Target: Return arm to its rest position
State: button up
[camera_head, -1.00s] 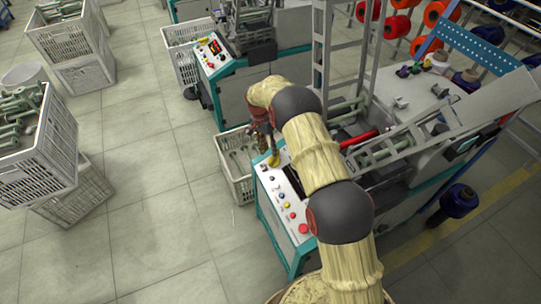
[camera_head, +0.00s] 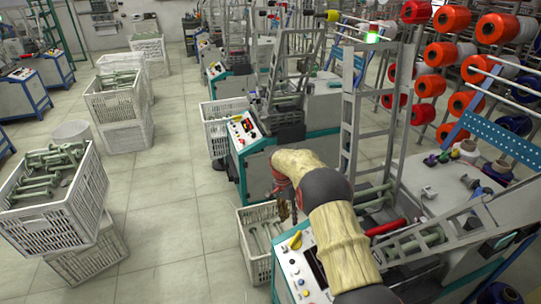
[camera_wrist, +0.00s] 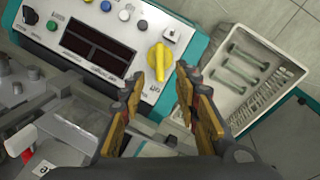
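My arm, with a yellowish cover and dark joints, reaches out over the near winding machine in the head view. My gripper (camera_wrist: 157,85) shows in the wrist view with its two fingers apart and nothing between them. It hangs above the machine's front edge, close to the yellow knob (camera_wrist: 158,60) of the control panel (camera_wrist: 92,38). I cannot tell the exact height over the knob. In the head view the gripper (camera_head: 283,208) is small, above the white crate beside the machine, and the yellow knob (camera_head: 295,240) is just below it.
A white crate (camera_wrist: 291,72) with several green bobbins stands on the floor beside the machine. Stacked crates (camera_head: 62,228) of bobbins stand at the left. A metal ladder-like frame (camera_head: 352,110) rises behind my arm. The tiled floor (camera_head: 172,195) between is clear.

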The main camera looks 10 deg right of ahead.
jog(key=s+f+n, duration=0.1)
jog(key=s+n, duration=0.4)
jog(key=s, duration=0.2)
jog(key=s+d+r+n+t+y, duration=0.1)
jog(key=s+r+n+t, duration=0.4)
jog(key=s+r, duration=2.8)
jog(key=s+d+t, duration=0.1)
jog(key=s+t, duration=0.1)
jog(key=s, duration=0.2)
jog(key=shift+t+y, duration=0.3)
jog(key=shift+d, duration=0.1)
